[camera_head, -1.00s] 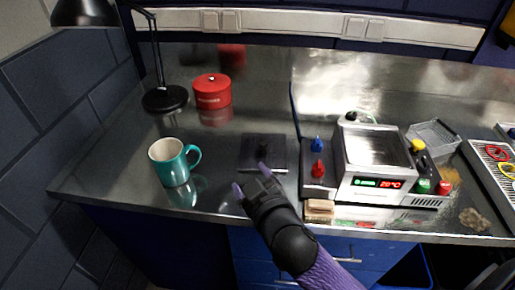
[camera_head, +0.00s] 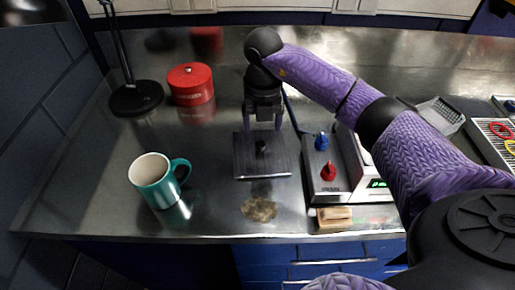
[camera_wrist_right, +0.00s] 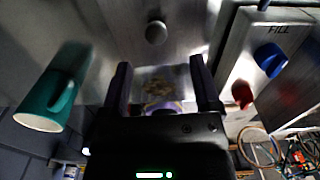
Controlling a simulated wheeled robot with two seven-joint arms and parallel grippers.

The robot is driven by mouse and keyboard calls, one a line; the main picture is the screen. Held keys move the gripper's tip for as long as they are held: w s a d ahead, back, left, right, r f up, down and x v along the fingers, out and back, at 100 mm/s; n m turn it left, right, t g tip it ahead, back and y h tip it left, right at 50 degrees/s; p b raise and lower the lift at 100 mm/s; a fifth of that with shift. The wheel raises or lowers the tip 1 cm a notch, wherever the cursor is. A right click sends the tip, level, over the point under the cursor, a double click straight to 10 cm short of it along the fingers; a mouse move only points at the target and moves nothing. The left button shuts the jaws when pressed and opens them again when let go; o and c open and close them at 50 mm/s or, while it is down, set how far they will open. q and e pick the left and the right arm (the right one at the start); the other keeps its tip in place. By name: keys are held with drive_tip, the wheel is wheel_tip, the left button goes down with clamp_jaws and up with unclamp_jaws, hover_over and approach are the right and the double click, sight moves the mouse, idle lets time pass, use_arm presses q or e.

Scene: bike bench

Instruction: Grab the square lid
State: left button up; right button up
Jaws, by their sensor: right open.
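The square lid (camera_head: 245,166) is a flat dark metal plate with a small black knob (camera_head: 262,147) in its middle. It lies on the steel bench. My right gripper (camera_head: 264,126) points down over the lid's far part, its fingers open and apart, just behind the knob in the picture. In the right wrist view the open fingers (camera_wrist_right: 161,72) have nothing between them, and the round knob (camera_wrist_right: 156,32) shows beyond their tips. I cannot tell the exact height of the fingertips above the lid. My left gripper is out of view.
A teal mug (camera_head: 153,182) stands left of the lid, with a red round tin (camera_head: 190,84) and lamp base (camera_head: 137,98) behind. A control box with blue and red knobs (camera_head: 328,171) stands close right. A wooden block (camera_head: 334,218) and brownish patch (camera_head: 258,208) are in front.

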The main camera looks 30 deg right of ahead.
sight(260, 142)
drive_tip(key=f, duration=0.3)
drive_tip(key=f+b, duration=0.1)
drive_tip(key=f, duration=0.3)
drive_tip(key=shift+w+a+f, duration=0.1)
drive_tip(key=shift+w, duration=0.1)
clamp_jaws()
